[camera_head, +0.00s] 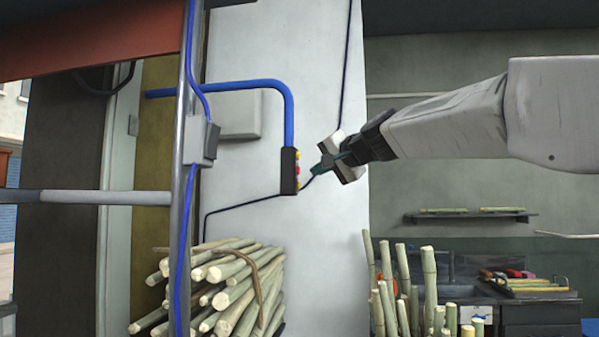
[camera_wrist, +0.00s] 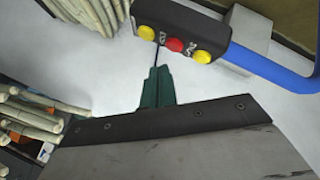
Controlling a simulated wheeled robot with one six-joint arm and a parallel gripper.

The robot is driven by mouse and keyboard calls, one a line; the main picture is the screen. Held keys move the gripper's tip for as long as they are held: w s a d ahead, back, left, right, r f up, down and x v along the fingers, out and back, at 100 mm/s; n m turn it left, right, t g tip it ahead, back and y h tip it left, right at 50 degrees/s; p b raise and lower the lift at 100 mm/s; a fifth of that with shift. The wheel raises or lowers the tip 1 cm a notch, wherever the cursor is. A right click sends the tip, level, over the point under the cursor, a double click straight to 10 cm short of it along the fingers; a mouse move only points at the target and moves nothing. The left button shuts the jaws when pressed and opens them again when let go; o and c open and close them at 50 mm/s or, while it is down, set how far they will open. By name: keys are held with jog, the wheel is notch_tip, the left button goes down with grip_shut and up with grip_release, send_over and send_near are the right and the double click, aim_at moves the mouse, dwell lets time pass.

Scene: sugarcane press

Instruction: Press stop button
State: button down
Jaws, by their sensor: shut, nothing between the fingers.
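A black control box (camera_head: 288,171) hangs at the end of a blue pipe, left of my gripper (camera_head: 314,172). In the wrist view the box (camera_wrist: 187,30) carries a red button (camera_wrist: 174,44) between two yellow buttons, one on the left (camera_wrist: 146,33) and one on the right (camera_wrist: 202,57). The small markings beside the buttons are too small to read. My gripper (camera_wrist: 158,70) is shut and empty, its green fingers pointing toward the button face. A gap shows between fingertips and buttons, with the tips below and slightly left of the red button.
The blue pipe (camera_head: 240,86) runs left from the box past a grey post (camera_head: 180,200). A bundle of cane (camera_head: 228,290) lies below the box, and upright canes (camera_head: 429,285) stand at lower right. A pale wall (camera_head: 330,240) is behind the gripper.

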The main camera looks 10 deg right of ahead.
jog(key=d, duration=0.1)
jog(key=s+d, duration=0.1)
jog(key=d, duration=0.1)
jog(key=shift+s+d, duration=0.3)
jog(key=shift+d, duration=0.05)
dwell(0.6)
jog(key=s+a+f+n+g+h, duration=0.1)
jog(key=s+f+g, duration=0.3)
jog(key=f, duration=0.5)
jog(key=s+f+n+g, duration=0.2)
jog(key=s+f, duration=0.4)
jog(key=f, duration=0.3)
jog(key=s+d+f+n+g+h, duration=0.1)
jog(key=s+f+g, duration=0.1)
jog(key=s+f, duration=0.5)
jog(key=s+f+n+g+h, duration=0.1)
jog(key=s+f+g+h, duration=0.1)
jog(key=s+f, duration=0.6)
jog(key=s+d+f+n+g+h, duration=0.1)
jog(key=s+f, duration=0.6)
jog(key=s, duration=1)
jog(key=shift+d+f+n+g+h, duration=0.3)
jog(key=shift+n+g+h, duration=0.2)
jog(key=shift+g, duration=0.5)
